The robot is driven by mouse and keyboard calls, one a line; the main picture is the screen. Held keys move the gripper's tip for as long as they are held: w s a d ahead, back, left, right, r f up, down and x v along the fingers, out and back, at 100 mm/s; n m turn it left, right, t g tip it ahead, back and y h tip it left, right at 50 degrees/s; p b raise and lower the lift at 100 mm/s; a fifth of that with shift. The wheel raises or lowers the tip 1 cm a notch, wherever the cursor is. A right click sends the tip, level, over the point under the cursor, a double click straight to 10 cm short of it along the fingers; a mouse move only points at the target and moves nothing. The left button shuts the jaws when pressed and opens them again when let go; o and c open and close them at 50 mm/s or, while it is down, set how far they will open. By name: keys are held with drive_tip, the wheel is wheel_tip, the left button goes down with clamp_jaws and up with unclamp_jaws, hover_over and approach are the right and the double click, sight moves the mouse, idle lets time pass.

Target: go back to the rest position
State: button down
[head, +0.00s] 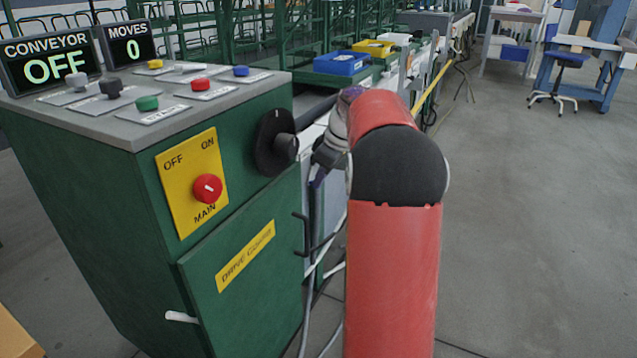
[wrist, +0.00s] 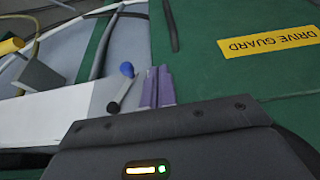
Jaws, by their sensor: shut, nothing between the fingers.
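My gripper (wrist: 158,86) shows in the wrist view as two purple fingers side by side, closed together with nothing between them. The fingers point toward the gap beside the green cabinet, left of its drive guard door (wrist: 215,75) in that view. In the head view my red arm stands in front and its wrist bends behind the cabinet's right side. Part of the purple gripper (head: 318,176) shows there, close to the cabinet's side; its tips are hard to make out.
The green cabinet (head: 150,270) has a red main switch (head: 207,188), a black knob (head: 276,143), several top buttons and a display reading CONVEYOR OFF (head: 50,66). Blue (head: 342,63) and yellow (head: 373,48) bins stand behind. A stool (head: 563,75) is far right. The floor at right is clear.

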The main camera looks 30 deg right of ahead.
drive_tip(key=v, duration=0.7)
drive_tip(key=s+a+r+m+h, duration=0.15)
drive_tip(key=s+a, duration=0.45)
drive_tip(key=a, duration=0.6)
drive_tip(key=s+a+f+m+t, duration=0.1)
drive_tip(key=s+a+f, duration=0.3)
drive_tip(key=s, duration=0.6)
drive_tip(key=s+a+f+m+t, duration=0.1)
drive_tip(key=s+a+f+m, duration=0.3)
drive_tip(key=s+a, duration=0.5)
drive_tip(key=shift+s+f+h, duration=0.15)
drive_tip(key=shift+s+h, duration=0.3)
drive_tip(key=shift+s, duration=0.4)
